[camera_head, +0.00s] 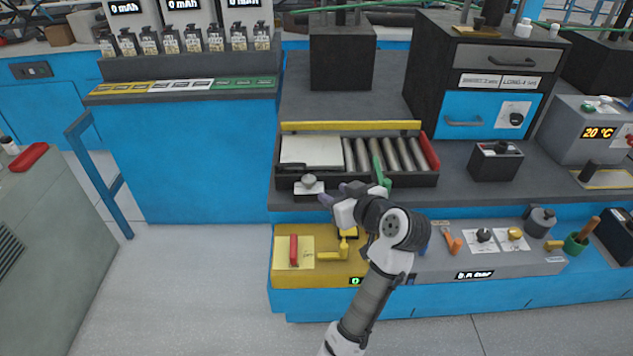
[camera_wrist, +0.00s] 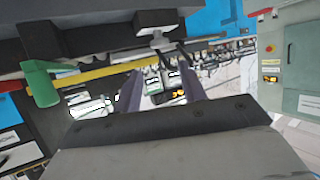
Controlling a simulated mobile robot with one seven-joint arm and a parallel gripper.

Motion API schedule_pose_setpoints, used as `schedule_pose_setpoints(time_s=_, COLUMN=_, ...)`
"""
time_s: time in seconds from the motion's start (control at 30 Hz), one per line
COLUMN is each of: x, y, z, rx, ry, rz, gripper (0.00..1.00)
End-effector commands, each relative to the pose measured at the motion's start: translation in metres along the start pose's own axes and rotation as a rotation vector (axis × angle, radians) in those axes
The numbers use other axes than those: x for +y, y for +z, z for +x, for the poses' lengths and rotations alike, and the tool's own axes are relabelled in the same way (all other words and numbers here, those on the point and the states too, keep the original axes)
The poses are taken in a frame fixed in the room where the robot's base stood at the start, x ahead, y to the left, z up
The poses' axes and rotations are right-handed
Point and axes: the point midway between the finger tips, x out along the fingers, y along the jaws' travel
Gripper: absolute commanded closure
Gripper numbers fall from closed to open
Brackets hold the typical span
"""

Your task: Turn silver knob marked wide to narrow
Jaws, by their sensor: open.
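A silver knob (camera_head: 308,182) on a white base sits at the front left edge of a black roller tray (camera_head: 357,180). Its marking is too small to read. In the wrist view, what looks like this knob (camera_wrist: 157,38) shows just beyond the fingertips, under a dark and white block. My gripper (camera_head: 337,195) is open and empty, just right of the knob and in front of the tray; its two fingers also show in the wrist view (camera_wrist: 160,65). I see no contact with the knob.
A green lever (camera_head: 380,172) stands on the tray close beside my wrist. A yellow crank handle (camera_head: 334,252) and a red-handled tool (camera_head: 293,250) lie below my gripper. A gold knob (camera_head: 515,234) is at the lower right. Floor space at left is clear.

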Motion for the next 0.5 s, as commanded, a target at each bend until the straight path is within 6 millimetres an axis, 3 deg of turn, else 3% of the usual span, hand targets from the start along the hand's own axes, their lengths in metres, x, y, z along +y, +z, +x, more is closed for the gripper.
schedule_pose_setpoints(time_s=0.3, x=-0.001, y=-0.003, z=0.069, rx=-0.001, ry=-0.004, rz=0.002, gripper=0.59)
schedule_pose_setpoints(time_s=0.5, x=-0.001, y=-0.002, z=0.099, rx=0.0, ry=-0.001, rz=0.002, gripper=0.59)
